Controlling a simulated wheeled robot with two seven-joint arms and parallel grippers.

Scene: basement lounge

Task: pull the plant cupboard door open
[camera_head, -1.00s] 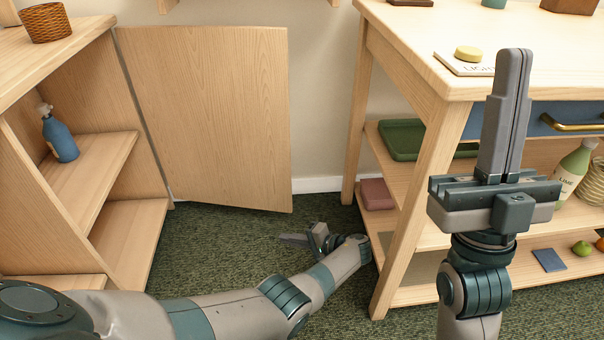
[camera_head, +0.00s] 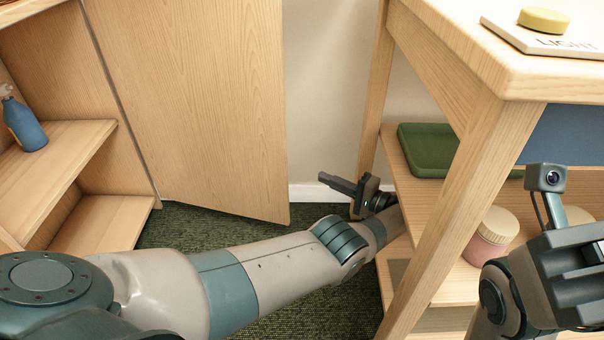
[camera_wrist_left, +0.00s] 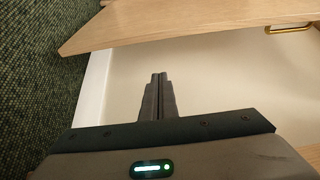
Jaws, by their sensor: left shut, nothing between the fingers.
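The cupboard (camera_head: 70,215) stands at the left of the head view with its shelves exposed. Its plain wooden door (camera_head: 200,100) is swung wide open, out to the right. My left gripper (camera_head: 325,180) is shut and empty, low beyond the door's free edge, close to the wall and apart from the door. The left wrist view shows its closed fingers (camera_wrist_left: 158,78) in front of the pale wall, with the door (camera_wrist_left: 190,22) along the top and a brass handle (camera_wrist_left: 290,28) by it. My right gripper (camera_head: 575,270) is cut off at the right edge, its fingers unseen.
A blue spray bottle (camera_head: 23,123) stands on a cupboard shelf. At the right, a wooden table (camera_head: 455,185) holds a green tray (camera_head: 425,150) and a pink jar (camera_head: 490,237) on its shelves. My left forearm lies across the carpet gap (camera_head: 200,225) between cupboard and table.

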